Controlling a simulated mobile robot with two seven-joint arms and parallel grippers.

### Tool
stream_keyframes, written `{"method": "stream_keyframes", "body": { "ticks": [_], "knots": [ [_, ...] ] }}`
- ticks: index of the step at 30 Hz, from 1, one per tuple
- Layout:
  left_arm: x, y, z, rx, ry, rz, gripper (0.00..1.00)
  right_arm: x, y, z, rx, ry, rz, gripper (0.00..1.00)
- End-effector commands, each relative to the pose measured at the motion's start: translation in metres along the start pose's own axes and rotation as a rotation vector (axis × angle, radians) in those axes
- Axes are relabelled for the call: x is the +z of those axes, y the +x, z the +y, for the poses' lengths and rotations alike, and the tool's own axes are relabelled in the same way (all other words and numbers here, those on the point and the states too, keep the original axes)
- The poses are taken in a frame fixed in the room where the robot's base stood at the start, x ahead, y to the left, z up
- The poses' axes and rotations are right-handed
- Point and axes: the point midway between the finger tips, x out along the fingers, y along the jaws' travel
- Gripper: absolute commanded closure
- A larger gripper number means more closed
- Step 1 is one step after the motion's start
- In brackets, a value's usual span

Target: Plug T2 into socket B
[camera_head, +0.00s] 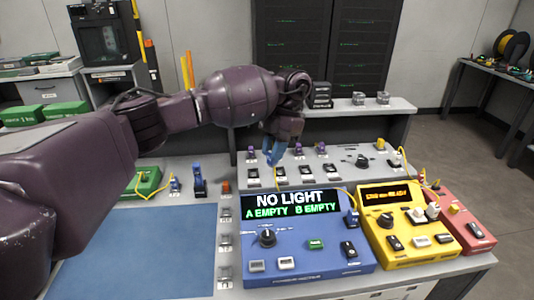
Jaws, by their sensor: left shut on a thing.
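My left gripper (272,153) reaches down over the raised grey rear shelf, its blue fingertips low over a row of small purple plugs. It is shut on a small plug at the second place in that row. The fingers mostly hide the plug, and I cannot read a label on it. Other purple plugs stand beside it, one to the left (252,152) and one to the right (298,149). The blue tester (305,245) stands in front; its screen (292,205) reads NO LIGHT, A EMPTY, B EMPTY. I cannot make out which socket is B. My right gripper is out of view.
A yellow device (408,236) and a red device (464,227) stand right of the tester. Yellow cables run near their back edges. A blue mat (140,255) lies clear at front left. Blue plugs (199,182) and a green box (146,182) stand behind the mat.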

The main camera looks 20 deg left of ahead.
Motion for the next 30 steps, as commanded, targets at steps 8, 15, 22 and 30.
{"method": "stream_keyframes", "body": {
  "ticks": [8,15,22,30],
  "knots": [
    [0.022,-0.002,0.003,0.126,0.301,0.000,1.00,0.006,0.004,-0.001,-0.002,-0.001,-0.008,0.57],
    [0.038,-0.003,0.008,0.237,0.568,-0.001,1.00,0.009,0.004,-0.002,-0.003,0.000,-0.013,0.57],
    [0.050,-0.005,0.014,0.348,0.837,-0.003,1.00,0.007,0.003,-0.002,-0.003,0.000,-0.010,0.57],
    [0.061,-0.004,0.023,0.482,1.159,-0.002,1.00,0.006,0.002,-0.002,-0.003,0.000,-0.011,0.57]
  ]
}}
